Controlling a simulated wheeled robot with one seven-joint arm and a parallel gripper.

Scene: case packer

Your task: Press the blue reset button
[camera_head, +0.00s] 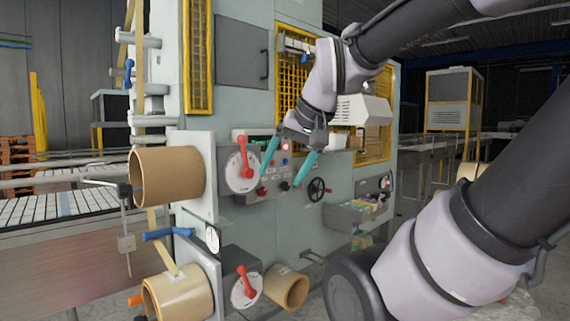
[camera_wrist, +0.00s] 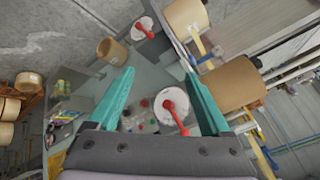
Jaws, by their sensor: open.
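In the wrist view, the panel's small buttons (camera_wrist: 144,103) lie between the open fingers of my gripper (camera_wrist: 159,73).
A round white dial with a red lever (camera_head: 242,170) is just left of the fingers. A black handwheel (camera_head: 317,189) is to their right. Brown tape rolls (camera_head: 167,176) stick out at the left. An open drawer of coloured items (camera_head: 358,208) is lower right.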

